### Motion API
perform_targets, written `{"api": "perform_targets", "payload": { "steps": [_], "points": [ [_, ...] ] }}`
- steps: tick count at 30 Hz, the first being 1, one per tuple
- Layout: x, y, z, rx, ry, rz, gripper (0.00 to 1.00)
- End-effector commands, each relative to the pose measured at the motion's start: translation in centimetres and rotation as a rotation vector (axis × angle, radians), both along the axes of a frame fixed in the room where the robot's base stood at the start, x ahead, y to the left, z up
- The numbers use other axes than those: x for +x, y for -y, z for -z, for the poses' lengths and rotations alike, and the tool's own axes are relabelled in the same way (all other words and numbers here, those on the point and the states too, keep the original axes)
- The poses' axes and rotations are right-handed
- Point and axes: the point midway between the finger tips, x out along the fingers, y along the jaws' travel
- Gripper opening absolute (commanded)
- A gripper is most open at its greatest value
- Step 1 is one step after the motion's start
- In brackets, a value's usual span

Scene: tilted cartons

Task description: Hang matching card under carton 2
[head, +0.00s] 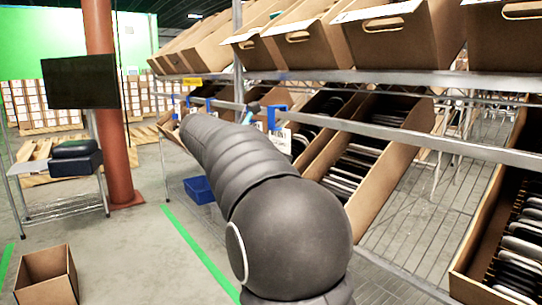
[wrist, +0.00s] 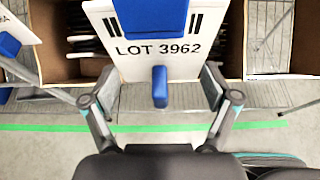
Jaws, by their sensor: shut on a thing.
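A white card (wrist: 160,48) printed "LOT 3962" with dark bars is in the middle of the wrist view, upright between the two fingers of my gripper (wrist: 161,92). The fingers are shut on its left and right edges. A blue hook piece (wrist: 150,18) covers its top middle, and a blue peg (wrist: 160,87) shows at its lower edge. In the head view a card (head: 281,141) with a blue hook (head: 275,117) shows by the lower rail, just past my arm, which hides most of my gripper. No carton number is readable.
Tilted cartons (head: 372,140) with dark flat items stand behind a metal rail (head: 440,143). More cartons (head: 300,35) sit above. Another card (wrist: 18,22) with a blue hook (wrist: 8,45) is close on the left. Blue hooks (head: 208,103) line the rail.

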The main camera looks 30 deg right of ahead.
Motion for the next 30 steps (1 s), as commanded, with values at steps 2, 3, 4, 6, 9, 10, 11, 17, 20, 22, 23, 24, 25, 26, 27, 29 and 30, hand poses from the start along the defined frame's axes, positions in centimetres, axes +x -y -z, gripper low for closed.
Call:
{"api": "perform_targets", "payload": {
  "steps": [2,3,4,6,9,10,11,17,20,22,23,24,25,26,27,29,30],
  "points": [
    [0.0,0.4,0.0,0.000,0.000,0.001,0.55],
    [0.0,0.5,0.0,0.000,0.000,0.001,0.55],
    [0.0,0.6,0.0,0.000,0.000,0.001,0.55],
    [0.1,0.9,0.0,0.000,0.001,0.000,0.55],
    [0.1,1.2,-0.1,0.000,0.001,0.000,0.55],
    [0.1,1.4,-0.1,0.000,0.001,0.000,0.55],
    [0.1,1.5,-0.1,0.000,0.001,0.000,0.55],
    [0.2,2.2,-0.1,0.000,0.001,0.000,0.55],
    [0.2,2.6,-0.1,0.000,0.001,-0.001,0.55],
    [0.2,2.9,-0.1,0.000,0.001,-0.001,0.55],
    [0.2,3.0,-0.1,0.000,0.001,0.000,0.55],
    [0.2,3.2,-0.1,0.000,0.002,0.001,0.55],
    [0.2,3.3,-0.1,0.000,0.002,0.001,0.55],
    [0.2,3.4,-0.1,0.000,0.001,0.001,0.55],
    [0.3,3.6,-0.1,0.000,0.001,0.001,0.55],
    [0.3,3.8,-0.1,0.000,0.001,0.001,0.55],
    [0.3,3.9,-0.1,0.000,0.001,0.001,0.55]
  ]
}}
